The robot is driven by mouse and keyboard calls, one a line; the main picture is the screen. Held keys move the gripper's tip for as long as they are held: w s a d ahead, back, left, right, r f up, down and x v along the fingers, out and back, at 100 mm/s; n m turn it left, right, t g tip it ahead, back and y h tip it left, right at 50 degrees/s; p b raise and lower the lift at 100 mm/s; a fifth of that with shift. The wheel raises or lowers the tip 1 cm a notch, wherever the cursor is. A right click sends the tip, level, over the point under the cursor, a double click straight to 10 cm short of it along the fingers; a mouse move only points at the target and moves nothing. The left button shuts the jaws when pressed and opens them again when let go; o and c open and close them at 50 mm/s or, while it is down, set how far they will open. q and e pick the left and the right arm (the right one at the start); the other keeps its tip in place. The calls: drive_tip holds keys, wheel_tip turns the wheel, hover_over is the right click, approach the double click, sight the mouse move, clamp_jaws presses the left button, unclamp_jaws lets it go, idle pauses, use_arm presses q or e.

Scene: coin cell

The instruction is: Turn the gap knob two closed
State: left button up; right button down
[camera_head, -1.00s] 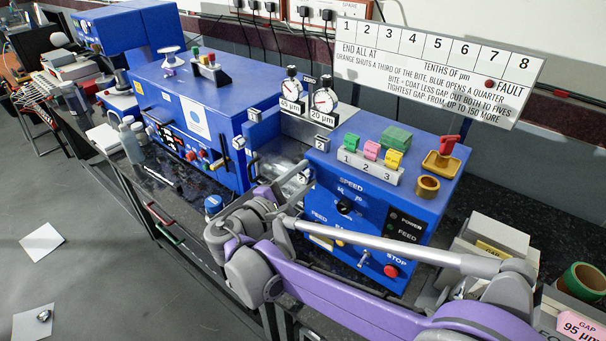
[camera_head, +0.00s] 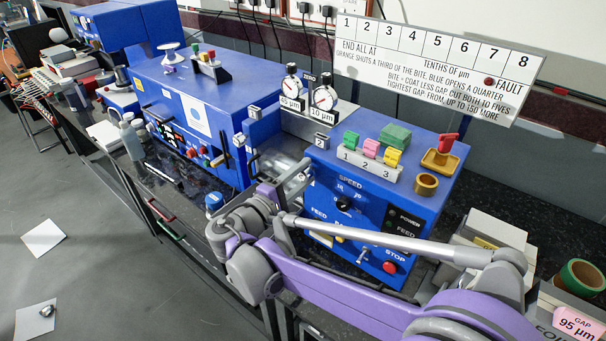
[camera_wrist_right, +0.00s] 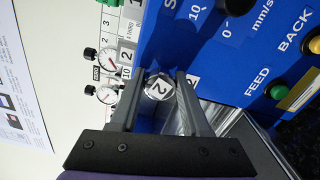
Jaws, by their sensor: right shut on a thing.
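Gap knob two (camera_wrist_right: 158,88) is a round silver knob marked 2 in the right wrist view, with the numeral turned on its side. My right gripper (camera_wrist_right: 161,76) is shut on it, one finger on each side. In the head view my right gripper (camera_head: 303,173) reaches the left side of the blue control box (camera_head: 425,215); the knob is hidden there. Of the two dial gauges, the right one (camera_head: 325,98) reads 10 µm on its label. My left gripper is not in view.
The control box carries colored blocks (camera_head: 370,150), a brass ring (camera_head: 427,184) and a red toggle (camera_head: 447,143). A white rule board (camera_head: 430,65) stands behind. A pink tag (camera_head: 578,325) reads GAP 95 µm. A larger blue machine (camera_head: 200,110) stands left.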

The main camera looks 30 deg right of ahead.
drive_tip(key=shift+c, duration=1.9)
unclamp_jaws()
drive_tip(key=v, duration=1)
drive_tip(key=shift+s+a, duration=0.15)
drive_tip(key=shift+a, duration=0.25)
drive_tip(key=s+d+f+m+g+y+p, duration=0.1)
drive_tip(key=s+d+f+g+y+p, duration=0.15)
drive_tip(key=s+d+f+y, duration=0.5)
drive_tip(key=s+a+f+m+y+p, duration=0.2)
drive_tip(key=s+a+f+m+y, duration=0.3)
drive_tip(key=s+a+f+y, duration=0.2)
drive_tip(key=shift+s+a+m+t+y+p, duration=0.3)
drive_tip(key=shift+s+a+m+t+y, duration=0.25)
drive_tip(key=shift+s+y, duration=0.6)
